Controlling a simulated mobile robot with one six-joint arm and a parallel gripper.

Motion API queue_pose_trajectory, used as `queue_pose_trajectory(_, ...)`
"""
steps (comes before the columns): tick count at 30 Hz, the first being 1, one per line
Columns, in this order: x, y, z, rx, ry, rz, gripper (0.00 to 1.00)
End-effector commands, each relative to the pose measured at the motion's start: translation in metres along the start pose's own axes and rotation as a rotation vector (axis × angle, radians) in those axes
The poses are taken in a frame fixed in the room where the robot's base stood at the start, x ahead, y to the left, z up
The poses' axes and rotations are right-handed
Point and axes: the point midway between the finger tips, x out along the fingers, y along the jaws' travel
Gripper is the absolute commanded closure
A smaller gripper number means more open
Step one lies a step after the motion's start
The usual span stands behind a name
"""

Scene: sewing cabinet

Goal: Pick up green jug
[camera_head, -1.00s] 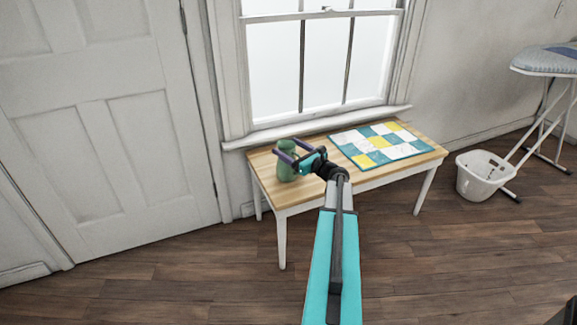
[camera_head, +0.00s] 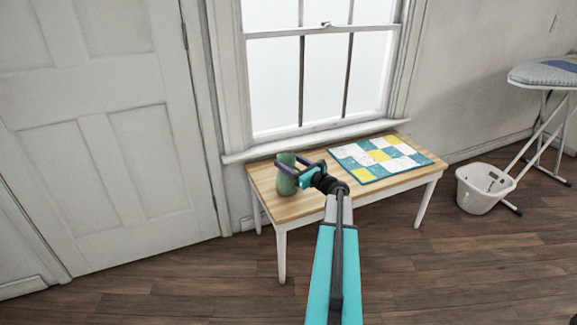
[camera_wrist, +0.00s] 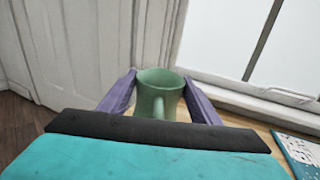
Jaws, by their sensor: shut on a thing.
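The green jug (camera_head: 286,181) is upright at the left end of the wooden-topped table (camera_head: 312,206). My gripper (camera_head: 290,164) is around the jug's upper part, with one finger on each side, and is shut on it. In the wrist view the jug (camera_wrist: 160,88) sits between the two purple fingers (camera_wrist: 160,92), its open rim up and its handle toward the camera. The jug's lower part is hidden there by my gripper's body. I cannot tell whether its base touches the tabletop.
A patchwork quilt piece (camera_head: 378,158) lies on the table's right part. A window (camera_head: 325,75) is behind the table and a white door (camera_head: 95,130) is at left. A white laundry basket (camera_head: 482,188) and an ironing board (camera_head: 548,70) stand at right. The floor in front is clear.

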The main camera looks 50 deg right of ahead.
Motion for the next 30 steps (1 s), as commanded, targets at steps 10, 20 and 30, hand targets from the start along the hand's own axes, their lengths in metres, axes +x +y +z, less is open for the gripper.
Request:
queue_pose_trajectory(10, 0.000, 0.000, 0.012, 0.000, -0.002, 0.000, 0.95)
queue_pose_trajectory(20, 0.000, 0.000, 0.033, -0.001, -0.003, 0.000, 0.95)
queue_pose_trajectory(30, -0.025, -0.005, 0.038, 0.000, -0.001, -0.001, 0.95)
